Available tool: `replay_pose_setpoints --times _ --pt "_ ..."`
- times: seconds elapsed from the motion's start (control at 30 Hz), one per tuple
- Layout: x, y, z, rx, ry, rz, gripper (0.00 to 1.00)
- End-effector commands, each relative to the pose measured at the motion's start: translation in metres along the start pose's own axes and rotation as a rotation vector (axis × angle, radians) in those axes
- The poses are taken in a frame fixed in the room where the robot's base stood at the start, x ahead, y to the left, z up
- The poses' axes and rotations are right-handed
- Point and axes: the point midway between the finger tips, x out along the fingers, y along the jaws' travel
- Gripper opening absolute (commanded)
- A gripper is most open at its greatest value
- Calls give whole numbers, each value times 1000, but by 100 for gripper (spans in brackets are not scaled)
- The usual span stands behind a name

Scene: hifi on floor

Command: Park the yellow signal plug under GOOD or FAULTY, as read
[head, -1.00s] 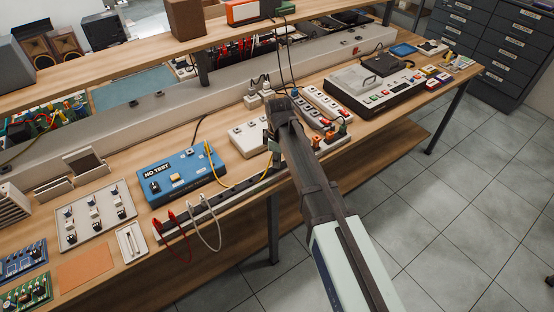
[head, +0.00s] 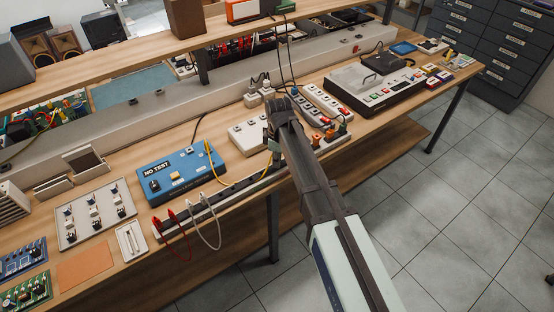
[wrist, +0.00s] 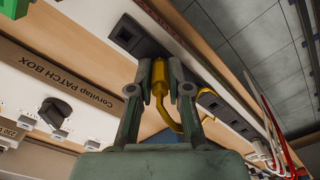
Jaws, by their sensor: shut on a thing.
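My gripper (wrist: 160,85) is shut on the yellow signal plug (wrist: 161,77), whose yellow cable loops off below and to the right. In the head view my gripper is mostly hidden by my arm at the bench's front edge, and the plug is hidden there too. The yellow cable (head: 211,165) runs from the blue tester (head: 185,177), whose label reads NO TEST. A light socket strip (wrist: 235,120) with dark sockets lies close to the plug in the wrist view. I cannot tell whether the plug touches a socket. I cannot read GOOD or FAULTY.
Red plugs (head: 172,215) and white leads (head: 212,225) sit in the strip's left end. A white patch box (head: 249,137) stands behind my gripper; its name shows in the wrist view (wrist: 60,85). Power strips (head: 325,103) and a grey console (head: 375,85) are to the right.

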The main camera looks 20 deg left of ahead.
Motion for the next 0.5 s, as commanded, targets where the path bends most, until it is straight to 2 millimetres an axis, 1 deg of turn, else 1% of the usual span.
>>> replay_pose_setpoints --times 0.07,0.1,0.17,0.2,0.5 --pt "0 0 0 0 0 0 0" --pt "0 0 0 0 0 0 21" --pt "0 0 0 0 0 0 42" --pt "0 0 0 0 0 0 46" --pt "-1 0 0 0 0 0 46"
